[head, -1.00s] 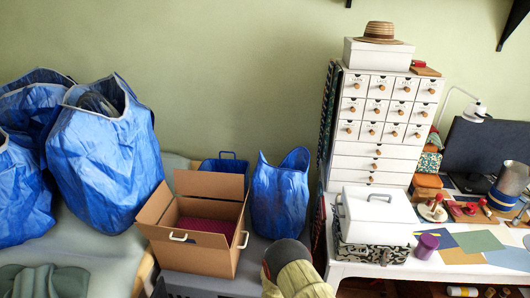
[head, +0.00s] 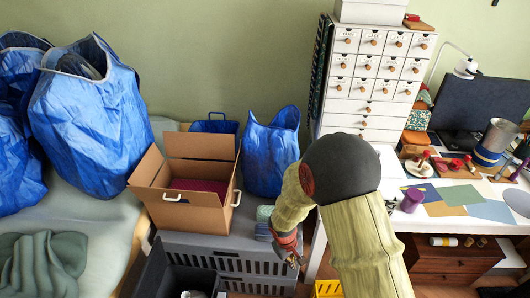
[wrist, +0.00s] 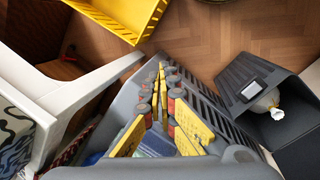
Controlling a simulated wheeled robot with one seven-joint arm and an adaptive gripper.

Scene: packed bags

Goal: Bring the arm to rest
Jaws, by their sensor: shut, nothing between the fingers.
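My arm, in a green sleeve with a dark round joint (head: 342,167), fills the lower middle of the head view. My gripper (head: 291,260) hangs at its end, partly hidden, beside the front right of the grey crate (head: 225,243). In the wrist view my gripper (wrist: 160,74) points away from the camera, its yellow-padded fingers together and empty. The grey crate (wrist: 225,112) lies beneath and around it in that view. Whether the gripper touches the crate cannot be told.
An open cardboard box (head: 189,212) and a blue bag (head: 270,155) stand on the crate. A white desk (head: 425,220) is at the right. A yellow crate (wrist: 118,17) and a dark bin (wrist: 262,93) are near the gripper. Wooden floor shows between them.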

